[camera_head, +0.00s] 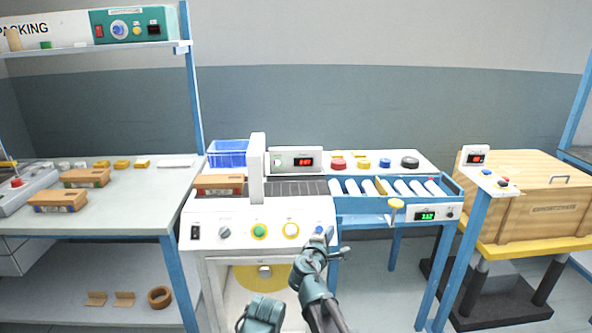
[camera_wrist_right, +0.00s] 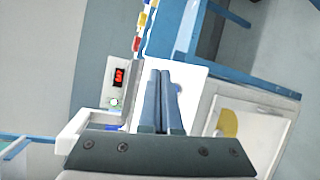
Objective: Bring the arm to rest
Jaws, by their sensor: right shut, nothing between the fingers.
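My right gripper (camera_head: 321,236) is in front of the white machine's control panel, close to the blue button (camera_head: 318,230) at the panel's right end. In the right wrist view the two fingers (camera_wrist_right: 161,74) lie together, shut, with nothing between them. The blue button (camera_wrist_right: 179,88) shows just beside the fingers there; whether they touch the panel I cannot tell. My right arm (camera_head: 317,290) comes up from the bottom edge. A teal part of my own body shows at the bottom, left of that arm. I see no left gripper.
The white machine (camera_head: 205,213) carries a brown box (camera_head: 219,182) by its upright post (camera_head: 257,170). A wooden crate (camera_head: 545,213) stands far right. A workbench (camera_head: 125,211) with boxes is at left.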

